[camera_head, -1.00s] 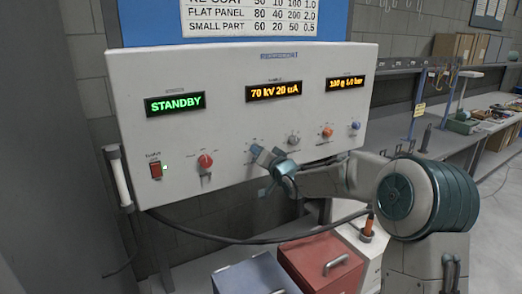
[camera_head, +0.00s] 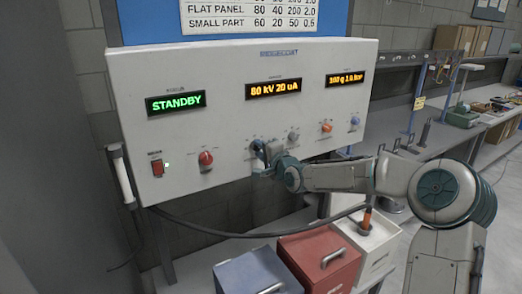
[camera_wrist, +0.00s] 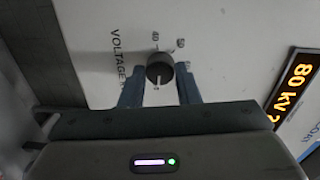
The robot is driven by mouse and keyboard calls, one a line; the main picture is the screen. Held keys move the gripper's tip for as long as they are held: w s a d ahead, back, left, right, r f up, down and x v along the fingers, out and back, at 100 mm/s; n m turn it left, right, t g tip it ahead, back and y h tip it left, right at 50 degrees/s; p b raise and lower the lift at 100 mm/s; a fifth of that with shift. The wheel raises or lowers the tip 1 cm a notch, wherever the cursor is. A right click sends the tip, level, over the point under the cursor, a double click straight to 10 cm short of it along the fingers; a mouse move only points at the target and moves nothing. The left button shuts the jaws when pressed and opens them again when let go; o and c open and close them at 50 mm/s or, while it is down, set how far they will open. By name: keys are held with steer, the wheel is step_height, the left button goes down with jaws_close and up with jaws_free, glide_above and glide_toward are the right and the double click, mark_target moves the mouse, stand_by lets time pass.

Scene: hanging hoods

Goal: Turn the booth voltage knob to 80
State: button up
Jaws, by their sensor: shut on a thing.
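The voltage knob (camera_wrist: 160,70) is dark and round with a pale pointer line, beside the printed word VOLTAGE in the wrist view. My gripper (camera_wrist: 160,88) has its two blue fingers on either side of the knob, shut on it. In the head view my gripper (camera_head: 262,152) is at the panel front and hides most of this knob. The middle display (camera_head: 275,89) reads 80 kV 20 uA; it also shows in the wrist view (camera_wrist: 294,88).
The white control panel (camera_head: 225,120) also carries a red knob (camera_head: 206,158), a red switch (camera_head: 157,168), a grey knob (camera_head: 293,136), an orange knob (camera_head: 326,127) and a blue knob (camera_head: 355,121). Red (camera_head: 318,258) and blue-grey (camera_head: 255,275) boxes stand below.

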steer(key=shift+m, duration=0.4)
steer(key=o, duration=1)
steer(key=shift+d, duration=0.1)
steer(key=shift+b+v, duration=1.3)
steer(key=shift+v, duration=5.55)
